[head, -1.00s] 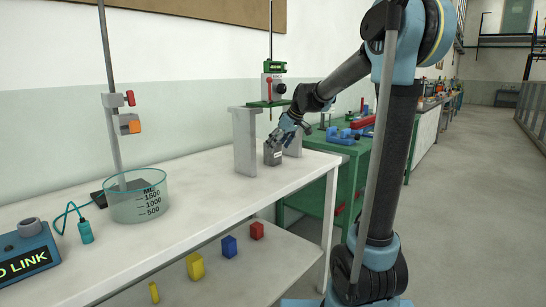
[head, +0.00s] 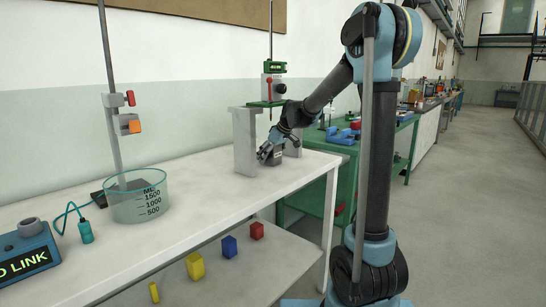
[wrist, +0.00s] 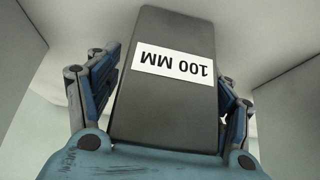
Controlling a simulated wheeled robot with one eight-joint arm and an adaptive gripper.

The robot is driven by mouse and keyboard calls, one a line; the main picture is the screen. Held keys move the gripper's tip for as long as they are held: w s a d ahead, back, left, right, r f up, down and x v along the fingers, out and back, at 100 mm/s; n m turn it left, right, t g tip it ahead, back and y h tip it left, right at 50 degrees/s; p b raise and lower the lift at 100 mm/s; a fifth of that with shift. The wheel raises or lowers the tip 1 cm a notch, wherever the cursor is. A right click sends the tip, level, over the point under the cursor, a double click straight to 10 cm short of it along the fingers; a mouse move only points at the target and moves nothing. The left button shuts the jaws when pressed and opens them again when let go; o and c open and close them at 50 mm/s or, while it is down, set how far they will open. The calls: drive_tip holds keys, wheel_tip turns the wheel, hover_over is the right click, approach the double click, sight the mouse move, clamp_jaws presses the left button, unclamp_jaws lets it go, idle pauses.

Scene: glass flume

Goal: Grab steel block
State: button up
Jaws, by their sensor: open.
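The steel block is a dark grey block with a white "100 MM" label; it fills the middle of the wrist view (wrist: 165,105). In the head view the steel block (head: 276,158) stands on the white table, partly hidden by my gripper. My gripper (head: 268,152) is open at the block. In the wrist view its blue-padded fingers (wrist: 168,85) lie on the left and right of the block. I cannot tell whether either finger touches it.
A grey stand (head: 244,142) with upright side walls rises close around the block. A glass beaker (head: 138,204) stands to the left on the white table (head: 200,215). Coloured blocks, among them a yellow one (head: 195,266), lie on the lower shelf. A green workbench (head: 340,178) is behind.

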clamp_jaws()
idle(0.5)
